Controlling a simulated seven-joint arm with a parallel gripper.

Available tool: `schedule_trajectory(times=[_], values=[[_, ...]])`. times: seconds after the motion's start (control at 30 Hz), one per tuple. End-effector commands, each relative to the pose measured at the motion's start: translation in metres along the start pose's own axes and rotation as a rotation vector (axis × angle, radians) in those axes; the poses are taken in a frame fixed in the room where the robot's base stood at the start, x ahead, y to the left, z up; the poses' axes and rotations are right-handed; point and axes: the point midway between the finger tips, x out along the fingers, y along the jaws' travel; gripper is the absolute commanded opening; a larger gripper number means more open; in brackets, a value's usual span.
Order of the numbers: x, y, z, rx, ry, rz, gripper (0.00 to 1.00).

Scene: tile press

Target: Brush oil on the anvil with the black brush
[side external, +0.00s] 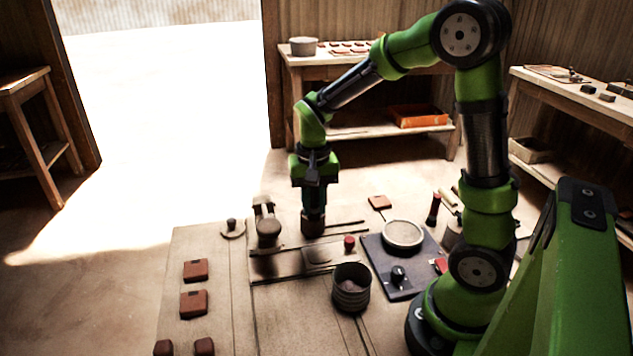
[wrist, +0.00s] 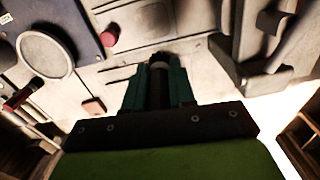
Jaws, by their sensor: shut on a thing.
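My gripper (side external: 313,208) points straight down above the far edge of the press base. It is shut on a dark upright thing that looks like the black brush (wrist: 158,90), held between the two teal fingers in the wrist view. Its lower end shows as a dark brown, round end (side external: 312,226) below the fingers; whether it touches the surface I cannot tell. A low flat pad that looks like the anvil (side external: 318,254) lies on the press base, nearer the camera than my gripper. The press head (side external: 268,228) stands left of my gripper.
A red knob (side external: 349,243) sits right of the pad. A dark ribbed pot (side external: 351,290) stands in front. A hotplate with a round pan (side external: 403,235) and a red-handled tool (side external: 434,208) are at right. Brown tiles (side external: 194,303) lie at the left. Shelves stand behind.

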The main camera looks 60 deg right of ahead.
Motion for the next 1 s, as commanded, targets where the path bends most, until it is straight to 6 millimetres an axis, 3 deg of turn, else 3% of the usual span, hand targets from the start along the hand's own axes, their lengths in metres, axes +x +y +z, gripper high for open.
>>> schedule_trajectory(times=[0.83, 1.0], values=[[0.076, 0.001, 0.000, 0.000, -0.005, 0.004, 0.00], [0.078, 0.001, 0.015, -0.003, -0.001, 0.001, 0.00]])
